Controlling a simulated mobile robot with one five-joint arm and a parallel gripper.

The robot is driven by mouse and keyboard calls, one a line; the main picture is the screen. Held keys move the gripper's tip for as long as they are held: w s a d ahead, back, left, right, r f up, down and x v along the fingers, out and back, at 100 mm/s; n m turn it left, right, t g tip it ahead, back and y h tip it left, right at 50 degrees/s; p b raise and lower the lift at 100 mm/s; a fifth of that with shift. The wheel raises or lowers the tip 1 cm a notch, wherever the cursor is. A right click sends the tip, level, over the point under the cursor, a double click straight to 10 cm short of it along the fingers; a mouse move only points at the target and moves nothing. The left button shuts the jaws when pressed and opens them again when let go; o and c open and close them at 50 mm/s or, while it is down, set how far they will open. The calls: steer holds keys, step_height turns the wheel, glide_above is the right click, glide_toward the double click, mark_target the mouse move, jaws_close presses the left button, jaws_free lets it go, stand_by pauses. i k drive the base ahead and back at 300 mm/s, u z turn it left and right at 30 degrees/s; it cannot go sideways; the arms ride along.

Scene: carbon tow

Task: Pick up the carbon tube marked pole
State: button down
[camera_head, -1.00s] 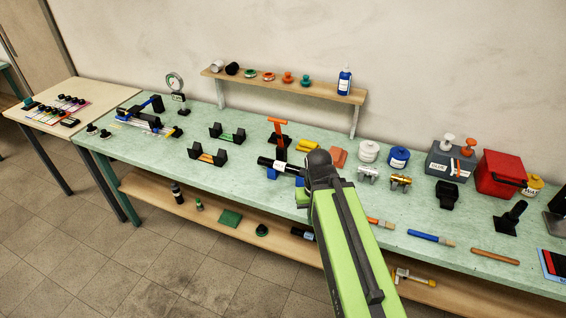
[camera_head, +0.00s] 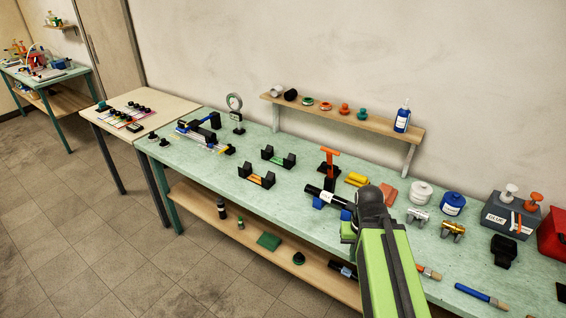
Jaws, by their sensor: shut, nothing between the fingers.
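A black tube with a white label (camera_head: 325,194) lies across blue supports (camera_head: 319,203) on the green bench, just left of my arm's dark joint. Its label is too small to read, and its right end runs close to my arm. A second dark tube-like piece with a blue and white mark (camera_head: 343,270) lies on the lower shelf, partly hidden by the bench and my arm. I cannot tell which is marked pole. My green arm reaches up from the lower right. My gripper's fingers do not show.
An orange-handled stand (camera_head: 329,165) rises behind the labelled tube. Black holders (camera_head: 257,179) stand to its left. Yellow pieces (camera_head: 356,179), a white jar (camera_head: 420,193) and brass fittings (camera_head: 452,229) lie to its right. A wall shelf (camera_head: 380,126) hangs behind. The floor at left is clear.

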mark_target(345, 204)
steer(key=u, duration=5.6)
steer(key=i, duration=0.1)
steer(key=z, duration=2.4)
steer(key=k, duration=1.1)
steer(key=z, duration=1.3)
steer(key=i, duration=1)
steer(key=u, duration=0.15)
